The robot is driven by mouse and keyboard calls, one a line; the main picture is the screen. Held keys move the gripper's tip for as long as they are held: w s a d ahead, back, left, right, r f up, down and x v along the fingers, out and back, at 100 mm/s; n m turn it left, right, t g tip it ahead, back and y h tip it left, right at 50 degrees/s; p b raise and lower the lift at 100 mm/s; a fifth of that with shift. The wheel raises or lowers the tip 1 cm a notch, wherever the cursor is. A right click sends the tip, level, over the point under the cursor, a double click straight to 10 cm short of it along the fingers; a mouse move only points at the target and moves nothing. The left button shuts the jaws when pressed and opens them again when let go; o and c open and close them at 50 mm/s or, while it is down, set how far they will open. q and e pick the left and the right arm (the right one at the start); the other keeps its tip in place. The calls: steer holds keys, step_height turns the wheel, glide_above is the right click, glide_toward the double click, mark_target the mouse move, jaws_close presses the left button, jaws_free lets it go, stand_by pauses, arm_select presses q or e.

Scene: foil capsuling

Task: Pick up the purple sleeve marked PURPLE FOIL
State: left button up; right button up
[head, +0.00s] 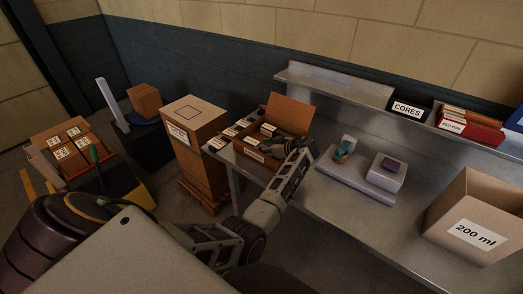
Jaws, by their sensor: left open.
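I cannot read a PURPLE FOIL mark anywhere, so I cannot tell which item is the purple sleeve. My left gripper (289,145) is open at the open cardboard box (254,155) on the left end of the metal table (335,205). Its dark fingers are over or inside the box and hide part of its contents. Several pale-labelled packs (236,128) stand in a row at the box's left side. My right gripper is not in view.
A teal and orange item (343,150) stands on a low pale base near the purple piece. A 200 ml carton (478,222) stands at the right. A metal shelf (340,84) with a CORES bin (407,109) and a red box (470,127) runs behind. A tall carton (195,150) stands left.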

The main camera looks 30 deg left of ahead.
arm_select(q)
steer(key=shift+a, duration=0.1)
steer(key=shift+c, duration=0.3)
steer(key=c, duration=0.7)
steer(key=shift+c, duration=0.4)
step_height(320, 180, up, 9)
steer(key=shift+f+b, duration=0.2)
steer(key=shift+b, duration=0.25)
steer(key=shift+r, duration=0.75)
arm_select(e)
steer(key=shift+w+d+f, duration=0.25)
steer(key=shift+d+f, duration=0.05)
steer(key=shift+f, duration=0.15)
